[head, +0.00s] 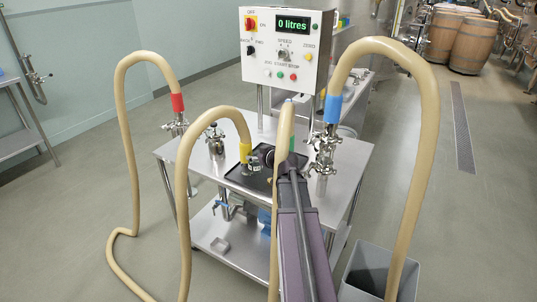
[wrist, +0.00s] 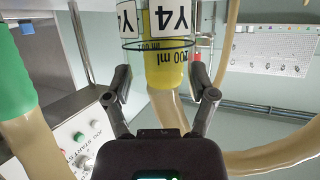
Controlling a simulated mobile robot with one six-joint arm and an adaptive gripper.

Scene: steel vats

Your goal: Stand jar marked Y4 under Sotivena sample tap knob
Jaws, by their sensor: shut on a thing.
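The clear jar marked Y4 (wrist: 168,22) is between the two fingers of my gripper (wrist: 160,77) in the wrist view. Its label and "100 ml" marking appear upside down there. Yellow shows through its wall, and it looks like the yellow hose collar behind it. My gripper is shut on the jar. In the head view my gripper (head: 265,155) is over the steel cart, close to the yellow collar (head: 245,152), and the jar is hard to make out. No Sotivena name is readable in either view, so I cannot tell which tap bears it.
The steel cart (head: 230,248) carries a control box (head: 287,48) reading "0 litres" and a dark tray (head: 233,178). Valves stand at its left and right, under red (head: 178,102) and blue (head: 333,108) collars. Tan hoses loop around it. A grey bin (head: 365,272) stands front right.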

